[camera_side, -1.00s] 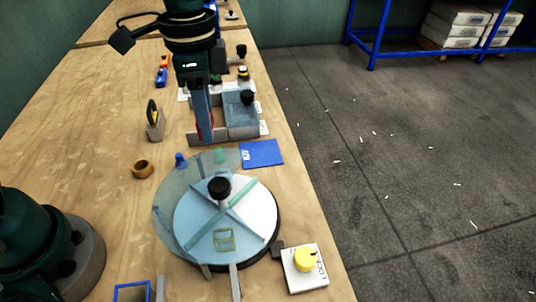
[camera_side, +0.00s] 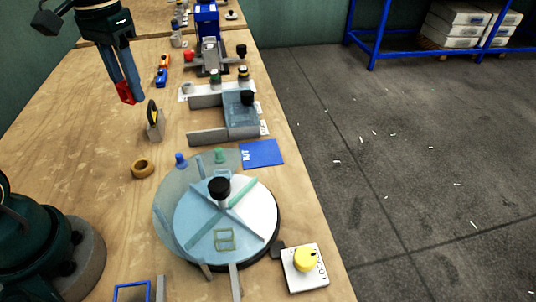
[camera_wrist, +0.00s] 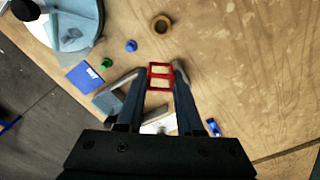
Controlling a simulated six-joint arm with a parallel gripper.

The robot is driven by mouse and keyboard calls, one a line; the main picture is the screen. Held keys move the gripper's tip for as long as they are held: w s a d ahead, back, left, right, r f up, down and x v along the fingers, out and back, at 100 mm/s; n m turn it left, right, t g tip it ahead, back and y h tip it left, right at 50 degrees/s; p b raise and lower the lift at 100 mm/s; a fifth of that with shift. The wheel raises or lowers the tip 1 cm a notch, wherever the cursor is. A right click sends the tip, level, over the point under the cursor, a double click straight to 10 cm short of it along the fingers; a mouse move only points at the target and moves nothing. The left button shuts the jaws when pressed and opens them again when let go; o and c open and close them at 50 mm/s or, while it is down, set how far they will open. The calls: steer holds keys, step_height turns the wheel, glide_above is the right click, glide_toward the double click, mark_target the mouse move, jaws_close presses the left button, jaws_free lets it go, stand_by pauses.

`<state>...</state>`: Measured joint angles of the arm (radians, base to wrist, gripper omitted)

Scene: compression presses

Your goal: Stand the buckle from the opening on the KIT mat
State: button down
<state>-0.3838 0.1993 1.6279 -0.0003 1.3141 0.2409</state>
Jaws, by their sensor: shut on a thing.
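My gripper (camera_side: 130,92) is shut on a red buckle (camera_wrist: 159,70), a frame with two windows, and holds it in the air over the left part of the bench. The red buckle also shows at the fingertips in the side view (camera_side: 124,93). The blue KIT mat (camera_side: 263,153) lies flat and bare near the bench's right edge, right of and nearer than my gripper. It also shows in the wrist view (camera_wrist: 85,78). A yellow-green buckle (camera_side: 225,239) lies in one sector of the round divided turntable (camera_side: 256,215), seen through a clear bluish cover.
A grey press fixture (camera_side: 210,136) stands behind the mat. A padlock-like block (camera_side: 155,125) stands close to my gripper. A brown ring (camera_side: 142,168), a blue peg (camera_side: 181,160) and a green peg (camera_side: 219,156) stand near the turntable. A yellow knob (camera_side: 305,259) sits front right.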

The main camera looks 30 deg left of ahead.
steer(key=s+a+f+n, duration=0.2)
steer(key=s+a+n, duration=0.25)
steer(key=a, duration=0.25)
steer(key=s+a+f+n, duration=0.25)
steer(key=s+a, duration=0.25)
steer(key=a, duration=0.3)
glide_above(133, 140)
step_height(133, 140, down, 6)
steer(key=shift+s+f, duration=0.1)
steer(key=shift+f, duration=2)
steer(key=shift+f, duration=0.1)
steer(key=c, duration=0.5)
jaws_free()
steer(key=shift+c, duration=0.2)
